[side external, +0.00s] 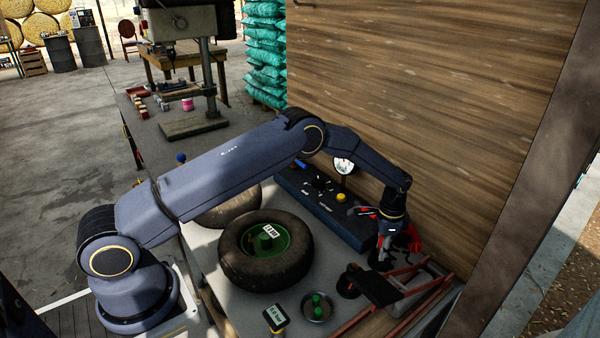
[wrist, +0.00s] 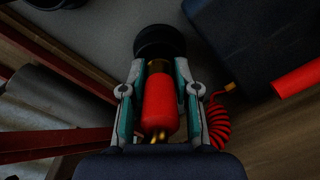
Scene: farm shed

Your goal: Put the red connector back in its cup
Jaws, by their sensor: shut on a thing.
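The red connector (wrist: 158,104) is a red cylinder with a brass collar, held between the two fingers of my gripper (wrist: 158,80) in the wrist view. Its collar end points at a round black cup (wrist: 160,41) just beyond the fingertips. I cannot tell whether the collar end is inside the cup or only in front of it. In the side view my gripper (side external: 386,243) points down beside the dark blue panel. The connector is mostly hidden there, and a dark shape below the fingers may be the cup.
A red coiled hose (wrist: 218,124) hangs close to the right finger. The dark blue panel (side external: 325,208) with gauge (side external: 344,166) stands behind, against the wooden wall. A red-brown metal frame (side external: 395,290) lies in front. A tyre (side external: 240,278) and metal dish (side external: 317,307) sit left.

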